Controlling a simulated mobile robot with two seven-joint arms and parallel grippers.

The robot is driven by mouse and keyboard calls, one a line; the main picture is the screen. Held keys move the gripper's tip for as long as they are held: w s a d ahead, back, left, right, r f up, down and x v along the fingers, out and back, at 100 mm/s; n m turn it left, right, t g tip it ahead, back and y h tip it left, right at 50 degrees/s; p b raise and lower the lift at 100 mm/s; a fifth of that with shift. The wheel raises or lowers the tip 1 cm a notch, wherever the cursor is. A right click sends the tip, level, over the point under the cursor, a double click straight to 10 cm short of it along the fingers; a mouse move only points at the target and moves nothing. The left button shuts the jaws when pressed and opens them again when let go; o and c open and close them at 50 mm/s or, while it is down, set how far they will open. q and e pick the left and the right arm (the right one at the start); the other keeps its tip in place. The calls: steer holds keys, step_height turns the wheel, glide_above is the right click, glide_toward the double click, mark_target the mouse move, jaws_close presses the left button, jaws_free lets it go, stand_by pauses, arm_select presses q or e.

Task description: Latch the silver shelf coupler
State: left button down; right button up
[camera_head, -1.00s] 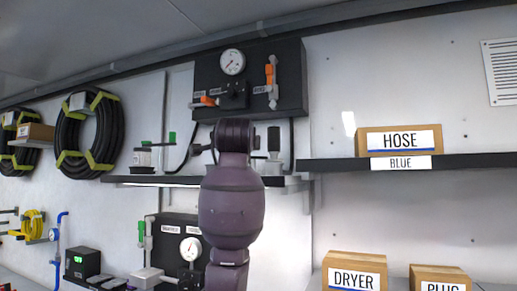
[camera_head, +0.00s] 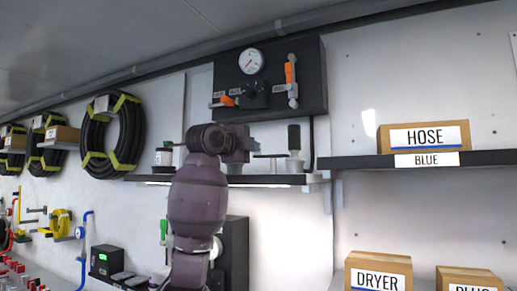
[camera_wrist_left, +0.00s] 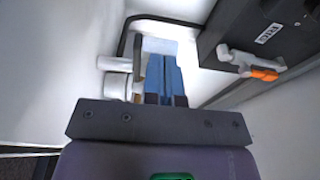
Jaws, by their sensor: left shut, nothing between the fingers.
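In the head view, a pale fitting with an upright black handle (camera_head: 294,150) stands on the shelf, right of my left gripper (camera_head: 246,146); it looks like the shelf coupler. Whether its latch is engaged cannot be told. My left wrist hides part of the shelf. In the left wrist view, my left gripper (camera_wrist_left: 166,72) has its blue fingers together and empty. Its tips are in front of a pale block (camera_wrist_left: 160,46); contact cannot be told. A pale cylindrical fitting (camera_wrist_left: 115,86) is just left of the fingers. My right gripper is not in view.
A black panel (camera_head: 310,80) with a gauge (camera_head: 251,61) and orange-handled valves (camera_head: 291,75) hangs above the shelf (camera_head: 262,180). A black hose (camera_wrist_left: 124,36) curves near the fingers. Boxes labelled HOSE (camera_head: 424,136) and DRYER (camera_head: 378,271) are at the right.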

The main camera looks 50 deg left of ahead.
arm_select(q)
steer(key=shift+w+a, duration=0.1)
steer(key=shift+a, duration=0.25)
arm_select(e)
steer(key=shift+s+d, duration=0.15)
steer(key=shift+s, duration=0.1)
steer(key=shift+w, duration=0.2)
